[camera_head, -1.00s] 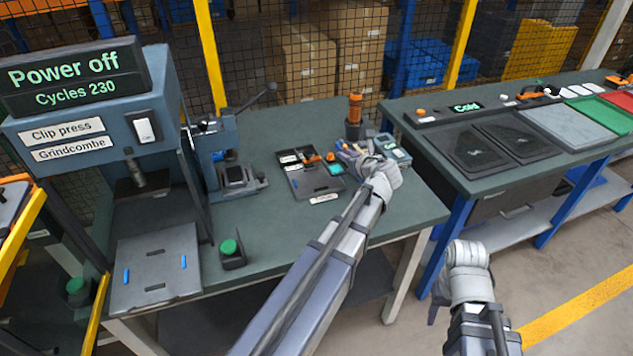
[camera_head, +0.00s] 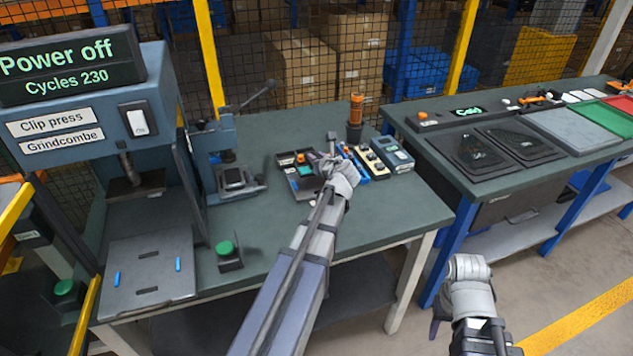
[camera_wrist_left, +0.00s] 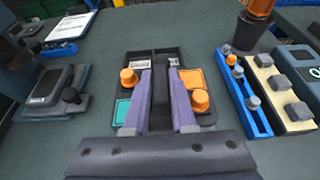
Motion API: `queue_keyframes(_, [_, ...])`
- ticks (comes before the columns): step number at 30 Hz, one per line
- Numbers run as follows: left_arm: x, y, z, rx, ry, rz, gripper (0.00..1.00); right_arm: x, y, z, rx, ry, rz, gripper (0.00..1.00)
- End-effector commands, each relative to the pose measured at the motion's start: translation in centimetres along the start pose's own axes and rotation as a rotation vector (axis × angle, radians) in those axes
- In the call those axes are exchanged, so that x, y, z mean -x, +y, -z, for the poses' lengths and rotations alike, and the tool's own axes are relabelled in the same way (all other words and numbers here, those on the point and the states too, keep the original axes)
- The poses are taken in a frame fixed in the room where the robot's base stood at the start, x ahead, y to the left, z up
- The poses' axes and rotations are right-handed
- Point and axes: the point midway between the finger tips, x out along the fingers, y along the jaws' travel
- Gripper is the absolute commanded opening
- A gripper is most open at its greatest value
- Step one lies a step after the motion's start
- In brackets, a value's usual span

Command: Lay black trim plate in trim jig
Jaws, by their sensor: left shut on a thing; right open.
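My left gripper (camera_head: 328,166) is over a dark compartment tray (camera_head: 303,193) on the middle bench; I take this tray for the trim jig, though its label is not readable. In the left wrist view the fingers (camera_wrist_left: 160,76) are shut on a narrow black piece (camera_wrist_left: 160,98), apparently the black trim plate seen edge-on. Whether the plate touches the tray cannot be told. My right gripper (camera_head: 438,318) is open, low in front of the benches.
A blue rail (camera_head: 354,163) with knobs, a cream holder (camera_head: 372,163) and a grey device (camera_head: 392,153) stand right of the tray. A lever press (camera_head: 235,178) and green button (camera_head: 226,248) stand left. Black panels (camera_head: 470,150) lie on the right bench.

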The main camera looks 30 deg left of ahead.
Motion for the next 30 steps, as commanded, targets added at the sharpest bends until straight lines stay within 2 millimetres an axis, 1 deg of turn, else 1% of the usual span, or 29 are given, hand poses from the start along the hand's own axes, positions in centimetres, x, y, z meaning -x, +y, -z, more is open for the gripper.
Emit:
queue_keyframes(1, [-0.6, 0.0, 1.6, 0.000, 0.000, 0.000, 0.00, -1.7, -0.2, 0.1, 0.000, 0.000, 0.000, 0.50])
queue_keyframes(3, [-0.9, 0.0, 2.2, 0.000, 0.000, 0.000, 0.00, -2.4, -0.2, 0.1, 0.000, 0.000, 0.000, 0.50])
queue_keyframes(11, [-1.0, 0.0, 2.5, 0.000, 0.000, 0.000, 0.00, -2.7, -0.3, 0.2, 0.000, 0.000, 0.000, 0.50])
queue_keyframes(14, [-1.4, 0.0, 3.3, 0.000, 0.000, 0.000, 0.00, -3.6, -0.3, 0.2, 0.000, 0.000, 0.000, 0.50])
queue_keyframes(18, [-2.1, 0.0, 5.0, 0.000, 0.000, 0.000, 0.00, -5.4, -0.5, 0.3, 0.001, 0.000, 0.000, 0.50])
queue_keyframes(21, [-2.4, 0.0, 5.9, 0.000, 0.000, 0.000, 0.00, -6.3, -0.6, 0.4, 0.001, 0.000, 0.000, 0.50])
queue_keyframes(30, [-2.4, 0.0, 5.7, 0.000, 0.000, 0.000, 0.00, -6.2, -0.6, 0.4, 0.001, 0.000, 0.000, 0.50])
